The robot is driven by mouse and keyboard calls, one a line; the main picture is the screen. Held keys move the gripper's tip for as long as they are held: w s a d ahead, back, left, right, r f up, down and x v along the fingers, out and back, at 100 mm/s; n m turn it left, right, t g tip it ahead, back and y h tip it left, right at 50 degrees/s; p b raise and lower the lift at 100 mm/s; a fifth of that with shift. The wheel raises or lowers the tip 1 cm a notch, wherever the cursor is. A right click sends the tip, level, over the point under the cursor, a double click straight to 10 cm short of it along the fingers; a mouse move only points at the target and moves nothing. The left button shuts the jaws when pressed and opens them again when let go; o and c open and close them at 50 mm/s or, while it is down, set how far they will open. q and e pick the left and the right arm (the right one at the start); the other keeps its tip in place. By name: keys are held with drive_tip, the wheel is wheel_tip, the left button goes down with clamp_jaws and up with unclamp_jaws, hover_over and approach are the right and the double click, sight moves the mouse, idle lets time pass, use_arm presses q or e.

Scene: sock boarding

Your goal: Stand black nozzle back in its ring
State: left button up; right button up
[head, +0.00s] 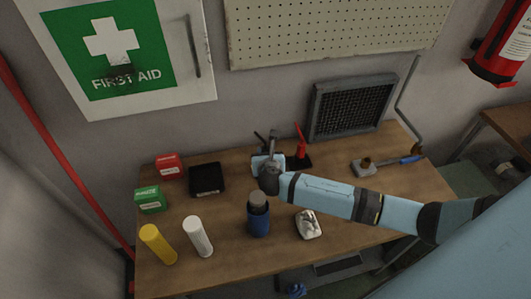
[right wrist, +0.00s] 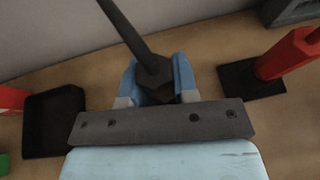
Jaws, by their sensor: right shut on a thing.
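The black nozzle (right wrist: 155,68) has a hexagonal body and a thin rod-like tip pointing up and left in the right wrist view. My right gripper (right wrist: 157,84) is shut on its body, with one blue finger on each side. In the head view my right gripper (head: 268,163) is over the back middle of the table, and the nozzle's dark tip (head: 273,137) rises above it. The nozzle's lower end and whatever lies below it are hidden by the gripper and wrist. I cannot make out the black nozzle's ring. My left gripper is not in view.
A red nozzle (head: 299,140) stands in a black base (head: 303,162) just right of the gripper. A black tray (head: 207,180) lies to the left. A blue bottle (head: 258,218) stands in front, near my arm. A dark grille (head: 352,107) stands at the back right.

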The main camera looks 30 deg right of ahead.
drive_tip(key=shift+f, duration=0.5)
drive_tip(key=o, duration=1)
wheel_tip(320, 180, up, 20)
drive_tip(key=shift+p, duration=0.4)
